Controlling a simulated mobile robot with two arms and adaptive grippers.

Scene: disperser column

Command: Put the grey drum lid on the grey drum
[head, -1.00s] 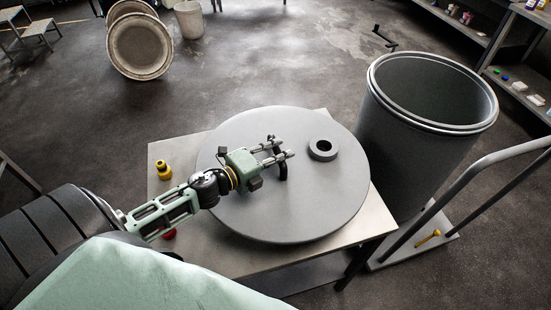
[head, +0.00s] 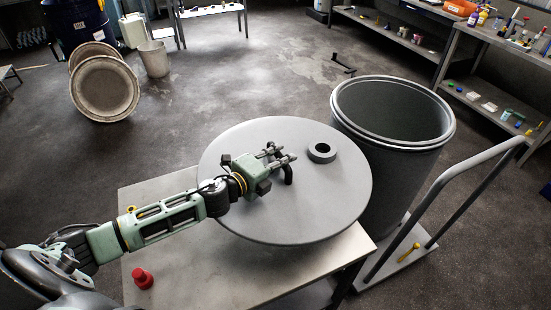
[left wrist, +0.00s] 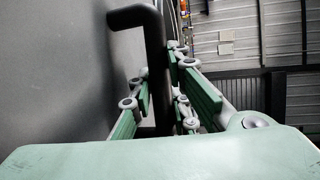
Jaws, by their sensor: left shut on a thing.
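The grey drum lid (head: 310,210) is a wide flat disc with a dark bar handle (head: 288,175) and a dark ring-shaped bung (head: 321,152) on top. My left gripper (head: 284,160) is shut on the handle; the left wrist view shows the handle (left wrist: 154,50) between its fingers. The lid looks raised above the pale table, roughly level, its right edge overlapping the drum in the picture. The open grey drum (head: 395,180) stands upright to the right, its rim (head: 445,138) bare and its inside dark. My right gripper is not in view.
The pale table (head: 210,262) is under and left of the lid, with a red bottle (head: 142,279) on it. The drum stands on a trolley whose rail (head: 440,190) rises at the right, with a yellow tool (head: 408,253) on its deck. Shelves stand far right.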

